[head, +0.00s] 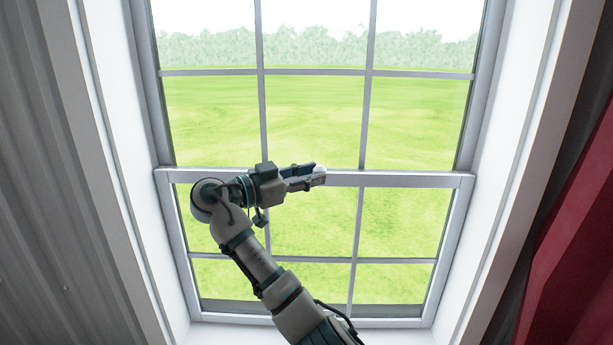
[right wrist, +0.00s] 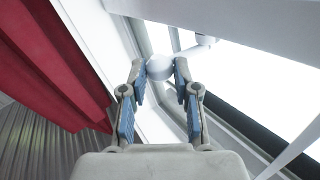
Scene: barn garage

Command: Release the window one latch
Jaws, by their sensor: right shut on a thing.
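The window (head: 420,180) fills the middle of the head view, with a grey-white crossbar between its upper and lower sashes. The latch (head: 320,170) is a small white piece at the middle of this crossbar, mostly hidden by my gripper. In the right wrist view it shows as a white rounded knob (right wrist: 160,68) between the fingertips. My right gripper (head: 318,175) reaches the crossbar from the left, its fingers pointing right. It is shut on the latch, with blue-padded fingers (right wrist: 160,72) on either side of the knob. My left gripper is not in view.
A white window surround (head: 525,130) frames both sides. A red panel (head: 580,240) stands at the right, and grey corrugated wall (head: 40,200) is at the left. Thin bars divide the panes. The crossbar right of the gripper is clear.

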